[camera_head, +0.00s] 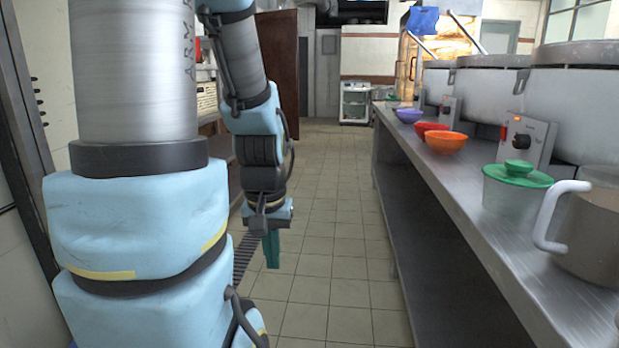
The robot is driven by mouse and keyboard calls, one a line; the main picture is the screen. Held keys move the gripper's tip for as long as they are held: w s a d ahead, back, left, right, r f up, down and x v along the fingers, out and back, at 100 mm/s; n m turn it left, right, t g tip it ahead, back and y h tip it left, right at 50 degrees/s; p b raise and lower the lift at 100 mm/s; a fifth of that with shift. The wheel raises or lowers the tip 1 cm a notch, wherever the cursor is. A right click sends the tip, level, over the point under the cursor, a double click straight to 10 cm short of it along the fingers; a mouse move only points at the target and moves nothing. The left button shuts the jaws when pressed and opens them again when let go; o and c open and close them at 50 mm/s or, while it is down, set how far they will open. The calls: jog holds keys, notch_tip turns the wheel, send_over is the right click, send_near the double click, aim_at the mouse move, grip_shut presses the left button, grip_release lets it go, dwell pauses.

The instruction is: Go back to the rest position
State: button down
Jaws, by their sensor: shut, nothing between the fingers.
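My gripper (271,250) hangs at the end of my blue and grey arm, left of the picture's middle. Its teal fingers point down over the tiled floor. The fingers are together with nothing between them. It is apart from the counter and touches nothing.
A steel counter (480,225) runs along the right, with large stockpots (575,100) behind control boxes. On it stand an orange bowl (446,143), a red bowl (428,128), a purple bowl (408,116), a green-lidded container (518,185) and a handled pot (590,235). The aisle floor (335,200) is clear.

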notch_tip(320, 180, up, 22)
jog(key=p, duration=2)
jog(key=shift+w+d+f, duration=0.15)
jog(key=shift+w+f, duration=0.05)
